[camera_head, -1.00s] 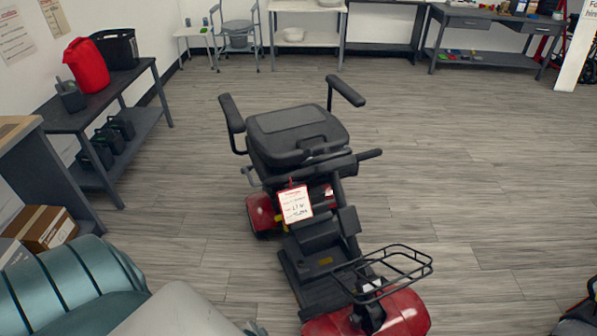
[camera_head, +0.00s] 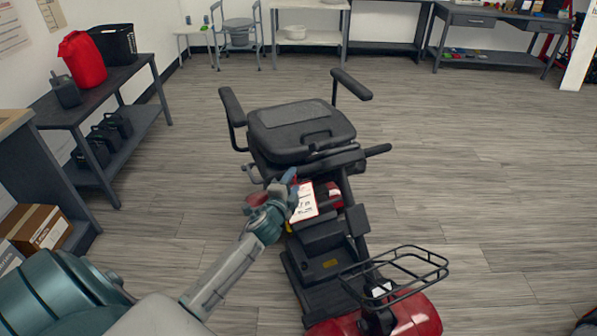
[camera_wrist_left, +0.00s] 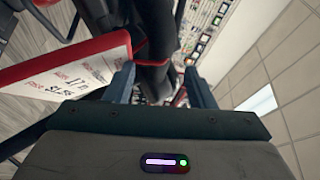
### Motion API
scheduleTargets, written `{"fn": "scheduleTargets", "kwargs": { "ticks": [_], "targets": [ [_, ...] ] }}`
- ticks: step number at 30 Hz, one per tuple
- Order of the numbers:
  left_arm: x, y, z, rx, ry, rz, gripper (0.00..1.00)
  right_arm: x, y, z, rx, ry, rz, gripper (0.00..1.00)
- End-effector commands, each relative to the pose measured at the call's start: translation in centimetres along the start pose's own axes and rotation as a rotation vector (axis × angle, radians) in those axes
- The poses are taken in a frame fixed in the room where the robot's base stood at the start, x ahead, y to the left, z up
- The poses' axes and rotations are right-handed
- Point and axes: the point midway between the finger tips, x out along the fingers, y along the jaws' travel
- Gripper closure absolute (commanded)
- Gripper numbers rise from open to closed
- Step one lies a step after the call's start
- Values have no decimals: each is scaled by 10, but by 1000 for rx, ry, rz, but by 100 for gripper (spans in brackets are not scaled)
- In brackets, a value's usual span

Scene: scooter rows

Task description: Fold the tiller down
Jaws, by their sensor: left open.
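A red and black mobility scooter stands on the floor, its seat (camera_head: 300,130) behind and its front basket (camera_head: 400,270) toward me. The dark tiller (camera_head: 346,188) stands up in front of the seat, with its handlebar (camera_head: 372,151) across the seat's front edge. A white, red-edged price tag (camera_head: 304,203) hangs at the tiller. My left gripper (camera_head: 293,186) is beside the tag, left of the tiller, and partly covers it. In the left wrist view my left gripper (camera_wrist_left: 163,85) is open, with a dark bar beyond its fingers; contact cannot be told. My right gripper is not in view.
A shelf table (camera_head: 60,115) with a red container (camera_head: 83,62) stands at the left wall. A cardboard box (camera_head: 40,228) is at the lower left. Tables line the back wall. The floor right of the scooter is mostly clear; another dark and red object (camera_head: 577,318) shows at the lower right.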

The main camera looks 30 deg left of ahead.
Motion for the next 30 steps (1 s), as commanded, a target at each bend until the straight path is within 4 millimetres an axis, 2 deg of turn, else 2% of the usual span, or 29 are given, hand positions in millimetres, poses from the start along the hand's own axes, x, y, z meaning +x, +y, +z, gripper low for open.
{"fn": "scheduleTargets", "kwargs": {
  "ticks": [3,9,15,22,23,30],
  "targets": [
    [24,-1,0,0,-1,-1,51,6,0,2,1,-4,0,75],
    [52,0,0,-1,-1,1,51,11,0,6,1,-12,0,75],
    [62,1,0,-1,0,1,51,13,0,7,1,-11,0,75],
    [63,1,0,-1,0,1,51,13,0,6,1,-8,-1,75],
    [63,1,0,-1,0,1,52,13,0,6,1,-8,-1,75],
    [63,1,0,-1,0,2,100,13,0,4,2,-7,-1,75]
  ]
}}
